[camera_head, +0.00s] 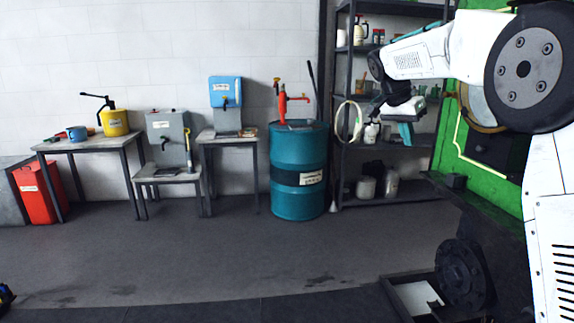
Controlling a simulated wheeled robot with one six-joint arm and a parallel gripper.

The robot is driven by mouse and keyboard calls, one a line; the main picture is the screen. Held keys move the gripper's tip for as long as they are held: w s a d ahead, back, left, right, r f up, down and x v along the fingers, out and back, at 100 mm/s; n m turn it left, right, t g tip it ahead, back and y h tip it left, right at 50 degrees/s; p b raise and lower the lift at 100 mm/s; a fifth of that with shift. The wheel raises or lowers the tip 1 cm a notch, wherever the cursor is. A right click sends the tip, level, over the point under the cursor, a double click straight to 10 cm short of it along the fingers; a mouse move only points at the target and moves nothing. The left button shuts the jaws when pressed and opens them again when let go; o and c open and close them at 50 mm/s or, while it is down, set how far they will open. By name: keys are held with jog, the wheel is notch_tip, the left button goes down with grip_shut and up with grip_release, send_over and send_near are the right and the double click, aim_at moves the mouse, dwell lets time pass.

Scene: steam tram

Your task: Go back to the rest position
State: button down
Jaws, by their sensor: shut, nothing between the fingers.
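My arm reaches in from the right edge, over the green machine side, and bends down at the wrist. My gripper (405,132) hangs at its end in front of the shelf rack, with teal fingers pointing down. It is shut and holds nothing. It is apart from the floor and from the drum; its distance to the shelf behind is hard to judge.
A teal drum (298,174) with a red pump (284,103) stands left of the gripper. A dark shelf rack (385,148) is behind it. Small tables (75,146) line the wall at left, beside a red bin (34,190). Green bodywork (480,165) is at right. The middle floor is clear.

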jog(key=s+a+f+n+y, duration=0.1)
jog(key=s+a+f+n, duration=0.1)
jog(key=s, duration=1.4)
jog(key=s+a+f+n+y, duration=0.2)
jog(key=s+f+n, duration=0.3)
jog(key=s, duration=1)
jog(key=s+a+f+n+y, duration=0.1)
jog(key=s+f+n, duration=0.3)
jog(key=s, duration=1.2)
jog(key=shift+s+a+f+y, duration=0.35)
jog(key=shift+a+f, duration=0.25)
jog(key=shift+f, duration=0.2)
